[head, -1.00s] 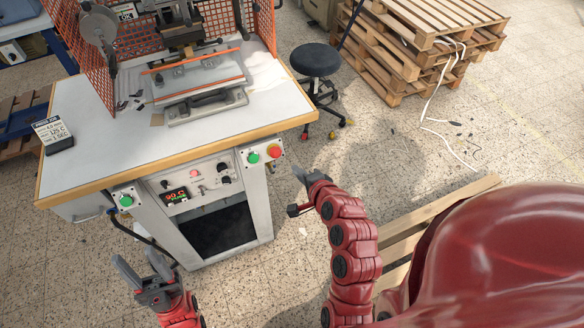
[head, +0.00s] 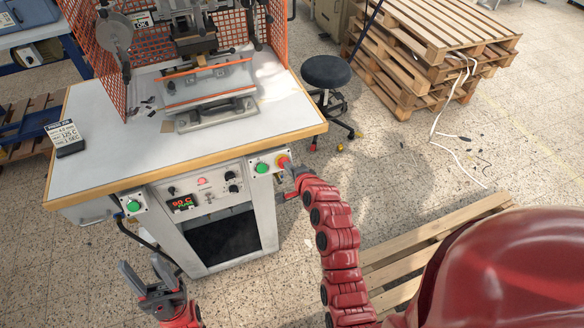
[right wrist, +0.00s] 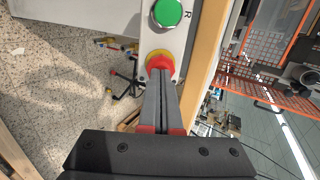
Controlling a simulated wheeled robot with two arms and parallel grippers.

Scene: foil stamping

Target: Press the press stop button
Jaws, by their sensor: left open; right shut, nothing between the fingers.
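The red stop button with a yellow ring (head: 284,163) sits on the right end of a small panel at the press table's front edge. It also shows in the right wrist view (right wrist: 160,63), partly hidden behind my fingertips. My right gripper (right wrist: 161,76) is shut and empty, its tips in front of the red cap; whether they touch it I cannot tell. In the head view the right gripper (head: 292,170) is at the button's right side. My left gripper (head: 151,279) is open and empty, low in front of the cabinet.
A green button (head: 262,168) sits left of the red one on the same panel. Another green button (head: 133,206) is at the cabinet's left. A black stool (head: 327,73) and wooden pallets (head: 430,50) stand behind. A pallet (head: 400,265) lies near my right arm.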

